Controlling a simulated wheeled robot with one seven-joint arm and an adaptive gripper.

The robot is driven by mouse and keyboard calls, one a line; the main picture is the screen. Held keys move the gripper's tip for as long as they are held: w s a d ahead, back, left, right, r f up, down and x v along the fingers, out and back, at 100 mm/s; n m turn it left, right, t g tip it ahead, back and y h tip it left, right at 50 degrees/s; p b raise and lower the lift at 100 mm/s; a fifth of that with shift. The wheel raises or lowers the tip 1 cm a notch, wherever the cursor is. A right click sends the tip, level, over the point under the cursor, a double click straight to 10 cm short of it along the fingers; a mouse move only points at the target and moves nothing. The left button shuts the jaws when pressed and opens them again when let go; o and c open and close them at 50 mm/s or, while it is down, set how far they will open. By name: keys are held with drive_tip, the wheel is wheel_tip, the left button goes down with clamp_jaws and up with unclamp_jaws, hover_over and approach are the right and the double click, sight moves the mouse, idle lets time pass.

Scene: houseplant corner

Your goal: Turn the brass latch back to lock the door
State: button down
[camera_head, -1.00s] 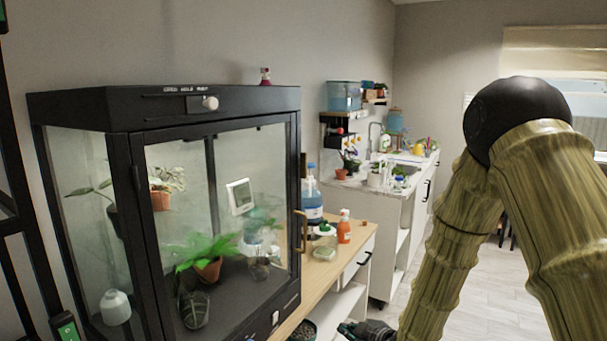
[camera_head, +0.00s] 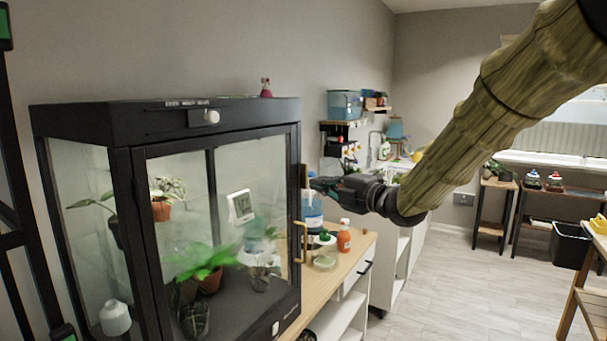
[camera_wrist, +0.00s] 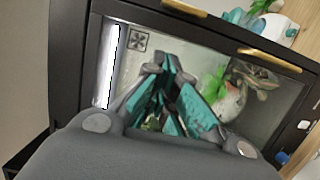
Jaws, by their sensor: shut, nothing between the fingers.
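The black-framed glass cabinet (camera_head: 85,118) stands at left with its door (camera_head: 140,190) looking closed. A brass latch (camera_head: 304,176) shows as a narrow upright bar at the door's right edge. It also shows at the top of the wrist view (camera_wrist: 186,7). The brass handle (camera_head: 303,240) sits lower on the same edge, and shows in the wrist view (camera_wrist: 270,60). My gripper (camera_head: 314,184) is shut and empty, close to the latch in the head view; I cannot tell if they touch. In the wrist view its fingers (camera_wrist: 165,65) meet in front of the glass.
A wooden-topped bench (camera_head: 335,262) beside the cabinet holds a blue bottle (camera_head: 312,212) and an orange spray bottle (camera_head: 344,238). A pink flask (camera_head: 266,88) stands on the cabinet top. Open floor (camera_head: 470,280) lies to the right.

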sight(294, 171)
drive_tip(key=shift+w+a+r, duration=0.1)
idle(0.3)
drive_tip(key=p+x, duration=0.3)
drive_tip(key=x, duration=0.6)
drive_tip(key=shift+w+a, duration=0.25)
drive_tip(key=shift+a, duration=0.05)
drive_tip(key=w, duration=0.1)
drive_tip(key=w+d+p, duration=0.1)
drive_tip(key=shift+w+d+p, duration=0.25)
drive_tip(key=shift+w+p, duration=0.05)
drive_tip(key=shift+w+d, duration=0.2)
drive_tip(key=shift+w, duration=0.25)
drive_tip(key=shift+d, duration=0.1)
